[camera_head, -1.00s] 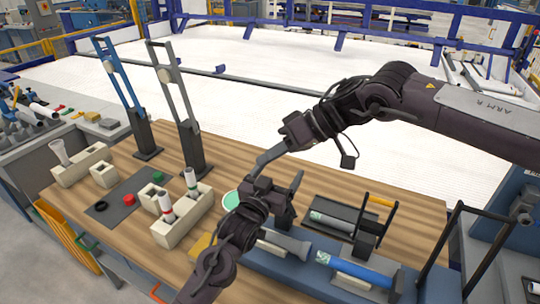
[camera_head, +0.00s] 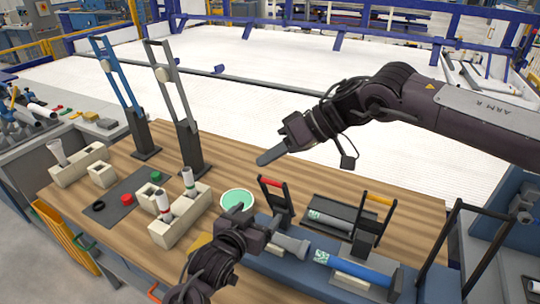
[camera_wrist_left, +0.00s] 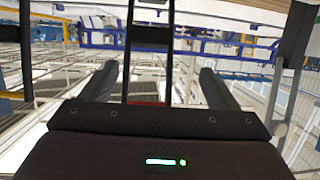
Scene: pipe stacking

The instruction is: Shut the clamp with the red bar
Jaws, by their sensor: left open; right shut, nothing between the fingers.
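The clamp with the red bar (camera_head: 272,183) stands with its dark handle frame raised, at the near middle of the table. Grey and blue pipe parts lie beside its base. My left gripper (camera_head: 262,218) is just in front of and below the raised frame; its body hides the clamp's lower part. In the left wrist view its two fingers (camera_wrist_left: 158,82) are apart, with dark upright bars and a strip of red between them. I cannot tell whether they touch. My right gripper (camera_head: 268,157) is shut and empty, above the table behind the clamp.
A second clamp with an orange bar (camera_head: 378,198) stands raised to the right, by a blue pipe (camera_head: 350,270). A green-topped round thing (camera_head: 237,199) is left of the red-bar clamp. Pipe holders (camera_head: 180,228) and two tall tools (camera_head: 180,110) stand further left.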

